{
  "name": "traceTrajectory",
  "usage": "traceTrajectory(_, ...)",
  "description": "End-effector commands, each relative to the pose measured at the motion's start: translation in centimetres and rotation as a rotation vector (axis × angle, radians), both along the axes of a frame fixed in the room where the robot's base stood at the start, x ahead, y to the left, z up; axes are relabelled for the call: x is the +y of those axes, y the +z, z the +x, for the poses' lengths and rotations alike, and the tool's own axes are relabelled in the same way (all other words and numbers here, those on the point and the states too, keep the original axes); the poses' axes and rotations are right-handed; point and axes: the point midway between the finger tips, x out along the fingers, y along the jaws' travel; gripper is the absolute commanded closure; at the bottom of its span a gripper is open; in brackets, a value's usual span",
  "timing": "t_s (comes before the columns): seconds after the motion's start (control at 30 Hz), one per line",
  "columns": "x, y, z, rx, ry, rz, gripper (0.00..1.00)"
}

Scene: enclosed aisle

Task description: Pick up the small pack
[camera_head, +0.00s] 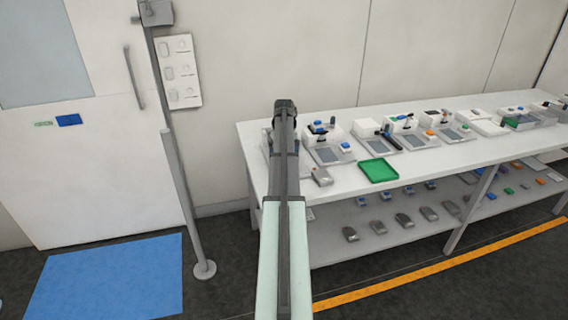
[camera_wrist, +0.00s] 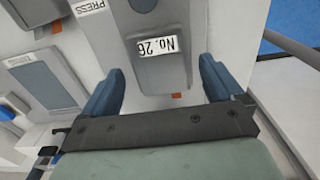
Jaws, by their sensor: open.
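In the wrist view, a grey block with a white "No. 26" label (camera_wrist: 160,70) lies between and beyond my fingertips; I cannot tell for sure that it is the small pack. A small orange tab (camera_wrist: 176,95) shows at its near edge. My gripper (camera_wrist: 160,82) is open, with one blue finger on each side and nothing visibly held. Whether the fingers touch the block is unclear. A small grey pack (camera_head: 322,177) lies on the tabletop just right of my arm.
The white table (camera_head: 340,185) carries a green tray (camera_head: 378,170) and a row of devices, with several small packs on the shelf below. A post (camera_head: 187,200) stands left of my arm. A blue mat (camera_head: 105,278) lies on the floor.

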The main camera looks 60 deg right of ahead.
Motion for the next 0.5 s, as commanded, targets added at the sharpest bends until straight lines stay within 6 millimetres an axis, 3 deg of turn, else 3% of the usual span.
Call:
traceTrajectory(0.1, 0.07, -1.2, -0.01, 0.001, 0.0, 0.001, 0.06)
traceTrajectory(0.37, 0.04, -1.37, 0.01, 0.0, 0.0, 0.0, 0.07)
traceTrajectory(0.5, 0.04, -1.36, 0.01, 0.0, 0.0, 0.0, 0.21)
